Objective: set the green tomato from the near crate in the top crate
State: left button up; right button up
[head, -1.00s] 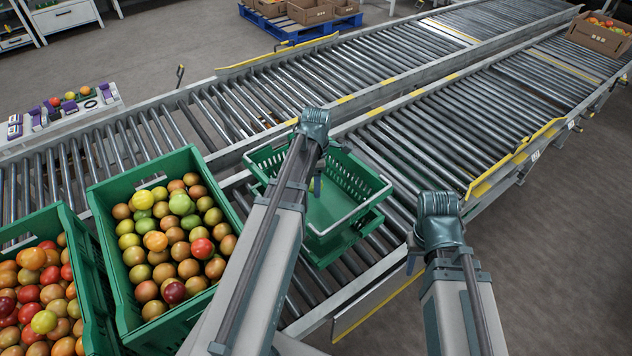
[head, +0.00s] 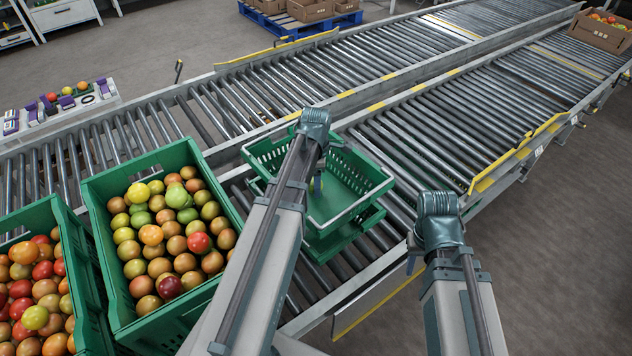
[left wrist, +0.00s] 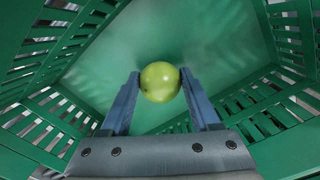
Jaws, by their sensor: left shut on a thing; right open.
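The green tomato (left wrist: 160,82) is held between the two fingers of my left gripper (left wrist: 158,88) in the left wrist view. It is inside the top crate (left wrist: 215,30), over its green floor; I cannot tell whether it touches the floor. In the head view the top crate (head: 350,207) is the upper of two stacked green crates, otherwise empty. My left gripper (head: 317,184) reaches down into it, and the arm hides the tomato there. My right gripper (head: 412,263) is open and empty, right of the stack. The near crate (head: 88,205) is full of mixed tomatoes.
Another full green crate (head: 88,258) stands at the lower left. Roller conveyors (head: 440,130) run behind and to the right, with yellow edge guards (head: 515,155). A small table with tomatoes (head: 60,108) is at the far left. A cardboard box (head: 600,32) sits far right.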

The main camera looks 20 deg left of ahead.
pick_arm(q)
jog(key=shift+f+b, duration=0.55)
jog(key=shift+f, duration=0.05)
jog(key=o, duration=1)
jog(key=c, duration=0.3)
jog(key=shift+c, duration=0.2)
jog(key=shift+r, duration=0.15)
notch_tip(320, 180, up, 7)
jog(key=p, duration=0.7)
